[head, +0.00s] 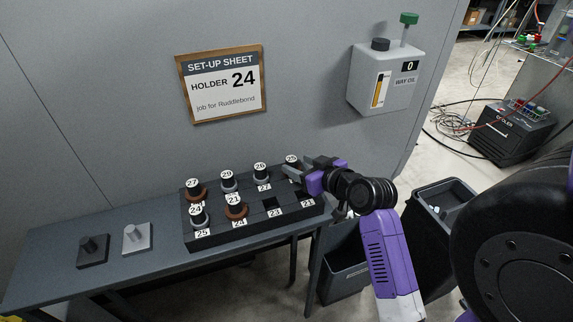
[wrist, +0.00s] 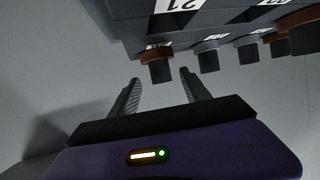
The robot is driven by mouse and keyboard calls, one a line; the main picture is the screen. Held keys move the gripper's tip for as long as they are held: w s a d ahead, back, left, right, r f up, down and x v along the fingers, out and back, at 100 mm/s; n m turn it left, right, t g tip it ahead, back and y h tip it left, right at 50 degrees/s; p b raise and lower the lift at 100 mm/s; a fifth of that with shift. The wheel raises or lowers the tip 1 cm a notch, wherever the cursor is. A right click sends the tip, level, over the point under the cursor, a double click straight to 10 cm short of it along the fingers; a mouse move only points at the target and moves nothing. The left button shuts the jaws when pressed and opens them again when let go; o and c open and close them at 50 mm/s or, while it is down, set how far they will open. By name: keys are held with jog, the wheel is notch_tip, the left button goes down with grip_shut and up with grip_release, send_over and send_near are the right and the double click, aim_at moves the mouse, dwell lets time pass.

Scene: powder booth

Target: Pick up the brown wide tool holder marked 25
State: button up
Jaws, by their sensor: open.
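A holder with a brown wide collar (wrist: 157,56) stands at the back right of the dark rack (head: 265,229). In the head view its numbered top (head: 291,159) is partly behind my gripper, and the number, perhaps 25, is hard to read. My gripper (head: 300,172) is open at that corner of the rack. In the wrist view my gripper (wrist: 160,76) has its two fingertips to either side of the brown collar's lower part, with nothing clamped. I cannot tell whether they touch it.
The rack also holds brown holders 27 (head: 194,192) and 21 (head: 235,209), and grey holders 29 (head: 229,182), 28 (head: 261,172) and 24 (head: 200,217). Front slots at right are empty. Two blocks lie at left on the bench (head: 60,262). The wall sheet (head: 222,85) reads holder 24.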

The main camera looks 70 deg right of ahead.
jog(key=shift+p+x, duration=0.85)
jog(key=shift+x, duration=2.65)
jog(key=shift+a+r, duration=0.1)
grip_shut()
